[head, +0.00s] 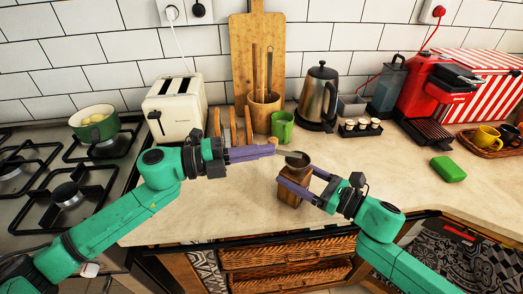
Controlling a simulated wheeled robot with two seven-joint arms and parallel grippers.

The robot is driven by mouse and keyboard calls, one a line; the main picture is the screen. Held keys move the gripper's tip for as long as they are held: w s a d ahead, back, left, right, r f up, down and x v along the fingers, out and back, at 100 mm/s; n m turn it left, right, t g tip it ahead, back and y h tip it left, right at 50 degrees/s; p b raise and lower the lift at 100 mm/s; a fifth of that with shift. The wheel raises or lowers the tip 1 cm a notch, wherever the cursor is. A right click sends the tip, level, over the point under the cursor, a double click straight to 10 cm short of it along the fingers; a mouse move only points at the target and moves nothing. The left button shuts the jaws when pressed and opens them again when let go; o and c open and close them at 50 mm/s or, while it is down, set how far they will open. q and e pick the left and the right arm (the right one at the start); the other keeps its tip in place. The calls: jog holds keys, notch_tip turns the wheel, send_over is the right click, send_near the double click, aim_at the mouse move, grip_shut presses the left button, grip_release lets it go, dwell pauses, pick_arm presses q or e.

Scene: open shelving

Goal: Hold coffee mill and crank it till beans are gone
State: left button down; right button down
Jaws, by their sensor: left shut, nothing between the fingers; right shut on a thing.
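The coffee mill (291,188) is a brown wooden box with a dark round top. It stands near the front of the counter, in the middle of the head view. My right gripper (293,184) is shut on the wooden body of the mill from the right. The crank (296,158) shows at the mill's top as a dark piece reaching left. My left gripper (274,150) is shut with nothing between its fingers, and its tips are close to the crank's left end. I cannot tell whether they touch it. Beans inside the mill cannot be made out.
Behind stand a cream toaster (174,107), a green cup (282,126), a steel kettle (319,95) and a red coffee machine (432,88). A green block (448,169) lies at the right. The stove (68,190) is at the left. The counter (205,208) left of the mill is clear.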

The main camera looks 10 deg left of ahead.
aim_at(270, 139)
pick_arm(q)
jog(key=shift+w+a+m+g+h, duration=0.1)
jog(key=shift+w+m+g+h, duration=0.4)
jog(key=shift+g, duration=0.4)
jog(key=w+m+g, duration=0.1)
jog(key=g, duration=0.1)
jog(key=w+m+g, duration=0.1)
jog(key=m+g, duration=0.1)
jog(key=w+m+g, duration=0.1)
jog(key=g, duration=0.2)
jog(key=shift+w+r+m+h, duration=0.1)
jog(key=shift+w+m+h, duration=0.1)
jog(key=shift+m+h, duration=0.15)
jog(key=shift+w+d, duration=0.3)
jog(key=shift+w, duration=0.3)
jog(key=shift+w+d, duration=0.25)
jog(key=shift+w, duration=0.35)
jog(key=shift+w+d, duration=0.3)
jog(key=shift+w, duration=0.4)
jog(key=a, duration=0.7)
jog(key=shift+w+a, duration=0.2)
jog(key=shift+w, duration=0.15)
